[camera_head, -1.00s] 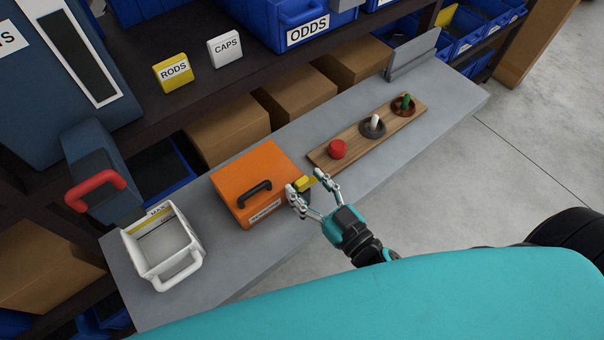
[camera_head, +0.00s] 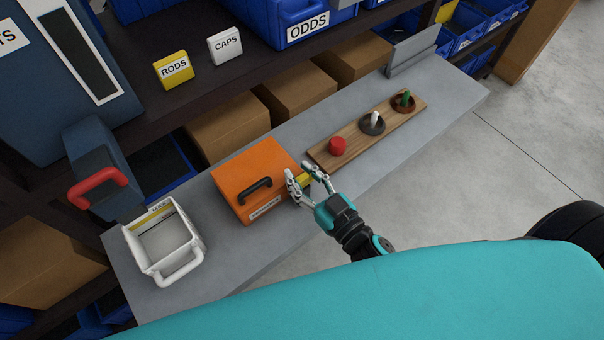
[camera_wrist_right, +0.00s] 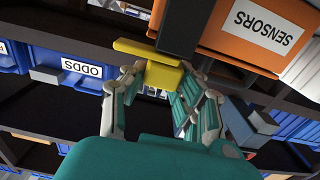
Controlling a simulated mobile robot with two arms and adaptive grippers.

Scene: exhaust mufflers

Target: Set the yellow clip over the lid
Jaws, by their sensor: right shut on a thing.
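The orange box (camera_head: 245,165) stands on the grey bench, with a black handle (camera_head: 255,190) on its lid. My right gripper (camera_head: 298,170) is shut on the yellow clip (camera_head: 304,180) at the box's right side. In the right wrist view the clip (camera_wrist_right: 160,76) sits between the fingers, with a flat arm reaching left. A dark upright part (camera_wrist_right: 186,28) overlaps it there, beside the box's SENSORS face (camera_wrist_right: 225,30). I cannot tell whether the clip touches the box. My left gripper is out of view.
A wooden board (camera_head: 355,143) with a red cap (camera_head: 337,146) and two upright pegs lies right of the gripper. A white bin (camera_head: 165,243) with a handle stands left of the box. Shelves with blue bins rise behind. The bench's front right is bare.

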